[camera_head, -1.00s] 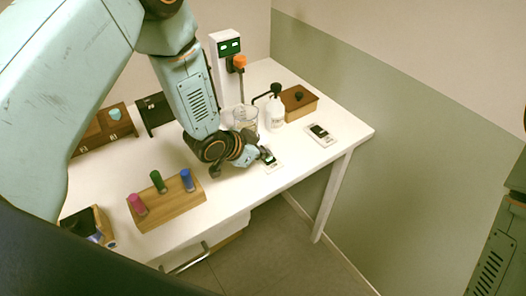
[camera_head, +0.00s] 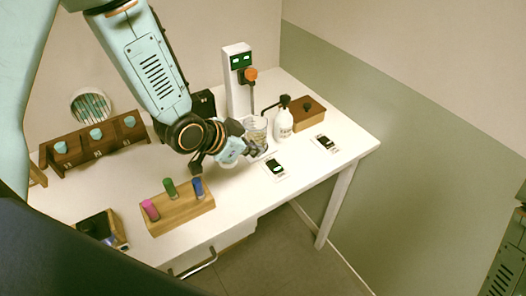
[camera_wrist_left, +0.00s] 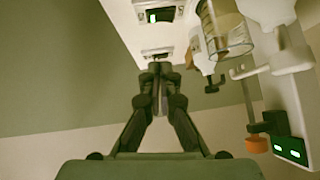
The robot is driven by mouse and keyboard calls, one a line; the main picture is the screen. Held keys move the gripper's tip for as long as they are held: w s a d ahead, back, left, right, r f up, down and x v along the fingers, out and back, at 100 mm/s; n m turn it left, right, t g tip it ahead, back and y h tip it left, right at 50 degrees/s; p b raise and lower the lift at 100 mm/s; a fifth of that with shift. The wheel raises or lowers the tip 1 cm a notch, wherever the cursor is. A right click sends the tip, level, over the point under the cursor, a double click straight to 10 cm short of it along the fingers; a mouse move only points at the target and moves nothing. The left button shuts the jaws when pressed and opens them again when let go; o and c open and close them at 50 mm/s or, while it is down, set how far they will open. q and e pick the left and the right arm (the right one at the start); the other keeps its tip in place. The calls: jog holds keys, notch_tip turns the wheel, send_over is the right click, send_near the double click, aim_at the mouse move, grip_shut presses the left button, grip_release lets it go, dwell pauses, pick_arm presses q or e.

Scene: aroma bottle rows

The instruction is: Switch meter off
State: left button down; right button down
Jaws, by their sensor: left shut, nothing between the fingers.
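A small white meter (camera_head: 274,168) with a dark display face lies flat near the table's right front edge. A similar white device (camera_head: 325,143) lies further right. My left gripper (camera_head: 257,152) is shut and empty, just left of and apart from the nearer meter. In the left wrist view the shut fingers (camera_wrist_left: 158,78) show in the middle, and a white device with a lit green display (camera_wrist_left: 160,15) shows beyond them at the top. I cannot tell surely which meter that is. My right gripper is not in view.
A glass beaker (camera_head: 255,128) stands just behind my left gripper, by a white stand (camera_head: 235,85) with green displays. A white bottle (camera_head: 283,124) and brown box (camera_head: 308,114) stand at the right. A wooden block (camera_head: 180,210) holds coloured vials in front.

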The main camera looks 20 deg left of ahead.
pick_arm(q)
jog(key=shift+s+a+r, duration=0.1)
jog(key=shift+s+r, duration=0.35)
jog(key=shift+s, duration=0.05)
jog(key=shift+w, duration=0.1)
